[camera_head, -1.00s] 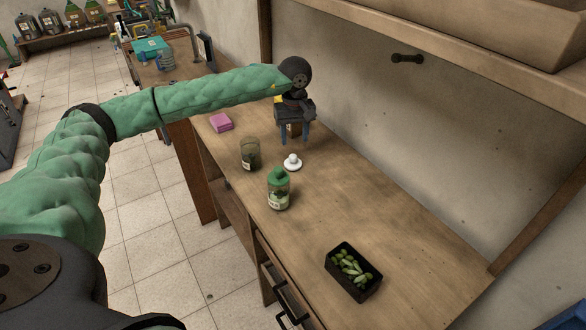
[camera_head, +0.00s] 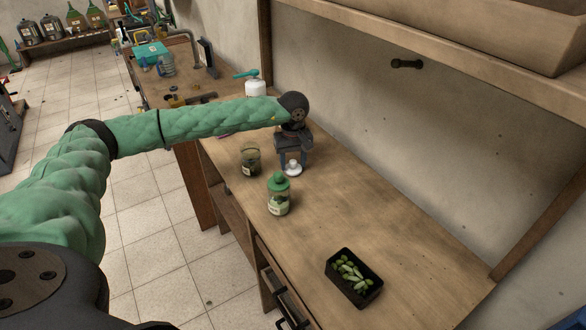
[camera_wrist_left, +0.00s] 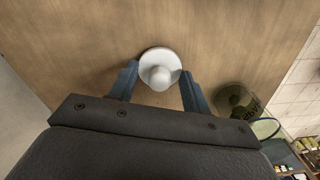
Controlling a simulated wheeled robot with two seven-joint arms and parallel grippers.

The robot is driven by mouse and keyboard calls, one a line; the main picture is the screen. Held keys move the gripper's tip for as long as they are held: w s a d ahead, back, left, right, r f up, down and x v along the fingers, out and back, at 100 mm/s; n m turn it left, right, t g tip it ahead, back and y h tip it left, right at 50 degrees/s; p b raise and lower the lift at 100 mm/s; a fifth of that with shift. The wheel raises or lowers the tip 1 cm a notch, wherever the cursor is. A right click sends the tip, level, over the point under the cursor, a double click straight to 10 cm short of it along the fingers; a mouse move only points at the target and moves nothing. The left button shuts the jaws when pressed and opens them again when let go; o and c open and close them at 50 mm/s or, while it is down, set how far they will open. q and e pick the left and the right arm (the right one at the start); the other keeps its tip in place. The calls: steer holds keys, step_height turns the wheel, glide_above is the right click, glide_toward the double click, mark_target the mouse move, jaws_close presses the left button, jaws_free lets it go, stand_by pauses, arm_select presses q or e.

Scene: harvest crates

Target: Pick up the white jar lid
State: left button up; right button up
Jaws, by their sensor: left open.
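The white jar lid (camera_head: 292,170) is a round disc with a knob. It lies knob up on the wooden workbench (camera_head: 345,215), and also shows in the left wrist view (camera_wrist_left: 158,55). My left gripper (camera_head: 293,160) is right above or at the lid, open and empty. In the left wrist view its two blue fingers (camera_wrist_left: 160,73) stand on either side of the knob, with a gap on both sides. I cannot tell how high the fingertips are over the bench. My right gripper is not in view.
A glass jar without a lid (camera_head: 250,160) stands left of the white lid. A jar with a green lid (camera_head: 278,196) stands in front of it. A black tray (camera_head: 335,283) of green vegetables is nearer. The wall is behind; bare bench lies to the right.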

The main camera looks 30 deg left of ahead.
arm_select(q)
steer(key=shift+c, duration=0.5)
jaws_close()
steer(key=shift+r, duration=0.1)
